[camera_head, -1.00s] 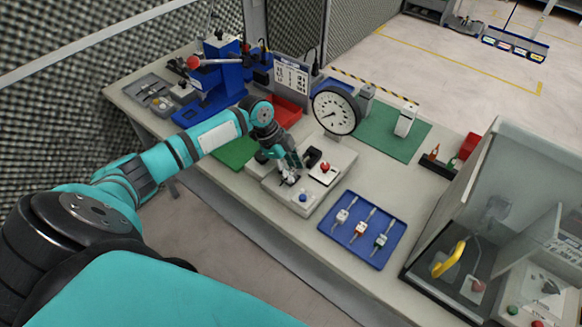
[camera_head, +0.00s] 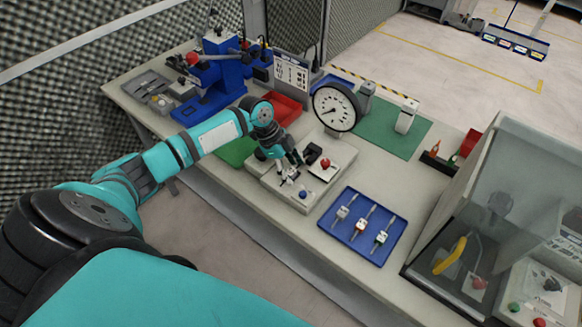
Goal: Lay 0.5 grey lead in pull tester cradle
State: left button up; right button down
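My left gripper (camera_head: 290,172) points down over the front part of the pull tester (camera_head: 326,190), a pale unit on the bench. Its two dark fingers look spread apart. A small whitish piece (camera_head: 290,178) shows at the fingertips, low over the tester's cradle area. It may be the grey lead, but it is too small to tell, and the fingers partly hide the cradle. The tester carries a round dial gauge (camera_head: 336,107), a red button (camera_head: 325,163) and a blue button (camera_head: 303,194). My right gripper is out of view.
A blue tray (camera_head: 345,243) with three leads lies right of the tester. A blue lever press (camera_head: 213,80) and a red bin (camera_head: 285,108) stand behind my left arm. A clear-walled enclosure (camera_head: 480,185) occupies the right end. A green mat (camera_head: 385,125) lies behind the gauge.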

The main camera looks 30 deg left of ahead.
pick_arm(q)
jog(key=shift+r, duration=0.15)
jog(key=v, duration=1.1)
jog(key=shift+a+r, duration=0.2)
jog(key=shift+r, duration=0.1)
jog(key=shift+s, duration=0.1)
